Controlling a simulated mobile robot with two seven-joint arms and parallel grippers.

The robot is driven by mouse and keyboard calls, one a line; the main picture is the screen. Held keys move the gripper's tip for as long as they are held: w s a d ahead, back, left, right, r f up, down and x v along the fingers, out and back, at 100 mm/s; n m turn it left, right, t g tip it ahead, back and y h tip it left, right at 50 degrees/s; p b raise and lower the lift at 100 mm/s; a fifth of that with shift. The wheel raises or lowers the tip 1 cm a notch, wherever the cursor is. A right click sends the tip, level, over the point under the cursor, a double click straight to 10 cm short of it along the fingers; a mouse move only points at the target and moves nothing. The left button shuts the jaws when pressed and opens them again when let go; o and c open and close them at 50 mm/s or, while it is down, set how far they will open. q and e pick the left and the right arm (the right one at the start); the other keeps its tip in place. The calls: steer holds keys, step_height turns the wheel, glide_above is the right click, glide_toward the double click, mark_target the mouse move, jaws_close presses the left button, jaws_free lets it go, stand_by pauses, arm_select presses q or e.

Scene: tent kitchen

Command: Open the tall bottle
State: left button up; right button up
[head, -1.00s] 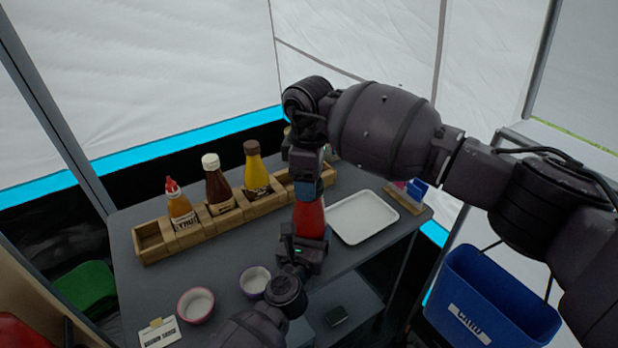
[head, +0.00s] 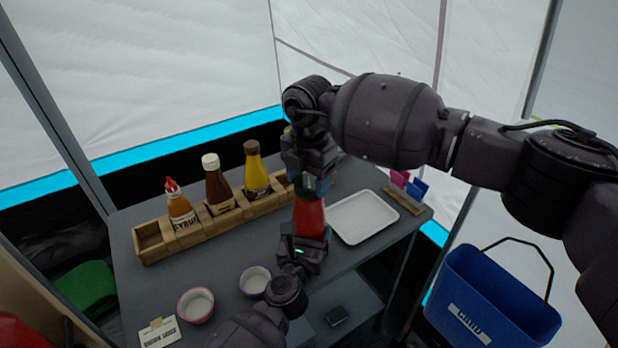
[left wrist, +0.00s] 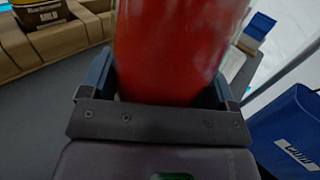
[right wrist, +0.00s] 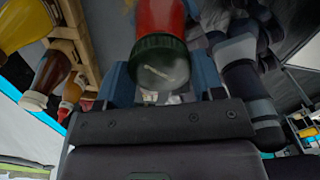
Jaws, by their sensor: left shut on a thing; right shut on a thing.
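The tall red bottle (head: 309,218) is upright above the front part of the grey table. My left gripper (head: 308,241) is shut around its lower body; the red body also fills the jaws in the left wrist view (left wrist: 172,50). Its dark green cap (right wrist: 163,63) is between the fingers of my right gripper (right wrist: 163,82), which comes from above and is shut on it. In the head view the cap (head: 304,190) is partly covered by my right gripper (head: 314,184). I cannot tell whether the cap is loose.
A wooden rack (head: 160,238) holds several sauce bottles at the left back. A white tray (head: 362,222) lies right of the bottle. Two small bowls (head: 196,305) (head: 254,281) stand at the table's front. A card holder (head: 404,202) and a blue bin (head: 490,300) are at the right.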

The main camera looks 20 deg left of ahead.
steer(key=n, duration=1.2)
steer(key=shift+n, duration=0.3)
steer(key=n, duration=0.6)
steer(key=shift+r+n, duration=0.1)
steer(key=shift+n, duration=0.3)
steer(key=n, duration=0.6)
steer(key=shift+n, duration=0.4)
steer(key=n, duration=1.5)
steer(key=shift+r, duration=0.25)
